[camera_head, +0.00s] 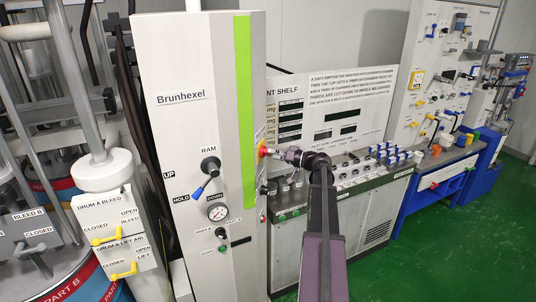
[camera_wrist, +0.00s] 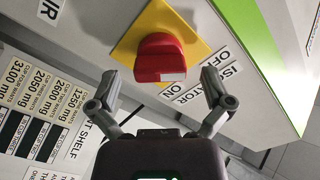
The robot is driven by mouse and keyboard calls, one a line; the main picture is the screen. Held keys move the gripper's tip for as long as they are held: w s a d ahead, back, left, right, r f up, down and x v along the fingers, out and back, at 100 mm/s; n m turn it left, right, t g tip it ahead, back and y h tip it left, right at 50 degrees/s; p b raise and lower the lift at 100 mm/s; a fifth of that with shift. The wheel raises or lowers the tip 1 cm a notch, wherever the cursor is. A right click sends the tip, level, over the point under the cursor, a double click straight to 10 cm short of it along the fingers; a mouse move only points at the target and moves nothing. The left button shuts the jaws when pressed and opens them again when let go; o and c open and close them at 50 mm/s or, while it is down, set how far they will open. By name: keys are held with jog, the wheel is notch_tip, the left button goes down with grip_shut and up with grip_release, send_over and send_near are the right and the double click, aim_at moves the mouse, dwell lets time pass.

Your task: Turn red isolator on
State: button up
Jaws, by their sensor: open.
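The red isolator (camera_wrist: 160,58) is a red rotary knob on a yellow square plate (camera_wrist: 188,30), seen in the wrist view. Labels next to it read ISOLATOR, OFF and ON. In the head view the red knob (camera_head: 263,151) shows on the right side of the Brunhexel cabinet, partly hidden by my gripper. My gripper (camera_wrist: 165,85) is open, with one finger on each side of the knob's lower end in the picture. The fingers look apart from the knob; I cannot tell the exact depth gap. In the head view my gripper (camera_head: 276,153) faces the cabinet side.
The Brunhexel cabinet (camera_head: 190,60) has a blue RAM lever (camera_head: 198,192) and a gauge (camera_head: 217,212) on its front. A shelf panel (camera_head: 350,95) and a bench with several knobs (camera_head: 365,172) stand behind my arm. Green floor (camera_head: 440,230) is clear at the right.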

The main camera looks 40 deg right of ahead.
jog(key=shift+x, duration=0.95)
jog(key=c, duration=1.1)
